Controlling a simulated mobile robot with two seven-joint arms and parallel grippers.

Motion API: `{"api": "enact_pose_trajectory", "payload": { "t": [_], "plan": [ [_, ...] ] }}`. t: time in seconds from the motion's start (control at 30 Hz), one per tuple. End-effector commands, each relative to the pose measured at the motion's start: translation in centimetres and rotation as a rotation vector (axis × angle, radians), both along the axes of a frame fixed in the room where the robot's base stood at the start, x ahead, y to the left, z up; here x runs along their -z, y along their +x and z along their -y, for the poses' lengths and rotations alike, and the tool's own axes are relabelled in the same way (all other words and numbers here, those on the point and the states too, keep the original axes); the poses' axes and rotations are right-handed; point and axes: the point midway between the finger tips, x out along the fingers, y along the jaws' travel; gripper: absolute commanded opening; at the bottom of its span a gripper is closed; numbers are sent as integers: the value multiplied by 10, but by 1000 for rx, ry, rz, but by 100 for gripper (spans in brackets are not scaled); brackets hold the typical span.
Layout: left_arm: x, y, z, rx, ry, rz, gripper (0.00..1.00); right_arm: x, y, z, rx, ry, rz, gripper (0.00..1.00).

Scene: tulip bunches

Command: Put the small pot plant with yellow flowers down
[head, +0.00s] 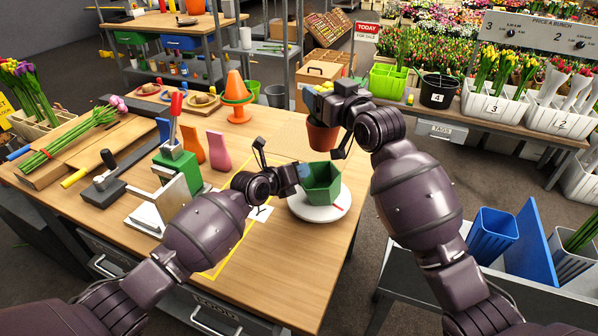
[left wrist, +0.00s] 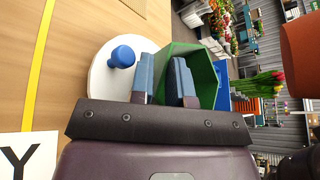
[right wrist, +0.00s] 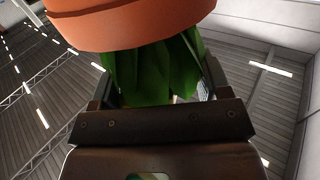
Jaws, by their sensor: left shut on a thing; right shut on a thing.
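The small pot plant has a terracotta pot (head: 321,137) and yellow flowers (head: 323,87). My right gripper (head: 338,103) is shut on it, with green leaves (right wrist: 155,72) between the fingers and the pot (right wrist: 130,22) beside them in the right wrist view. The plant hangs in the air, near-upright, behind and above a green six-sided pot (head: 323,184) in the head view. My left gripper (head: 298,178) is shut on the wall of this green pot (left wrist: 200,62). The green pot is on or just over a round white turntable (head: 318,211); contact is hidden.
A blue knob (left wrist: 122,56) stands on the turntable in the left wrist view. Bare tabletop (head: 285,130) shows behind the turntable.

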Motion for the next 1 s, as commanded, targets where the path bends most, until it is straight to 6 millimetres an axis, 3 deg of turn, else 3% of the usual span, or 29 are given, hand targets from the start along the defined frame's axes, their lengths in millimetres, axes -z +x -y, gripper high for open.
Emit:
{"api": "enact_pose_trajectory", "payload": {
  "t": [0.73,0.87,1.0],
  "plan": [
    [7,-2,0,2,4,-11,0,1,-3,-2,-6,1,1,25],
    [7,-2,0,2,5,-12,0,3,-23,-11,-39,3,1,25],
    [7,-2,0,2,5,-12,0,14,-68,-31,-107,3,-3,25]
  ]
}}
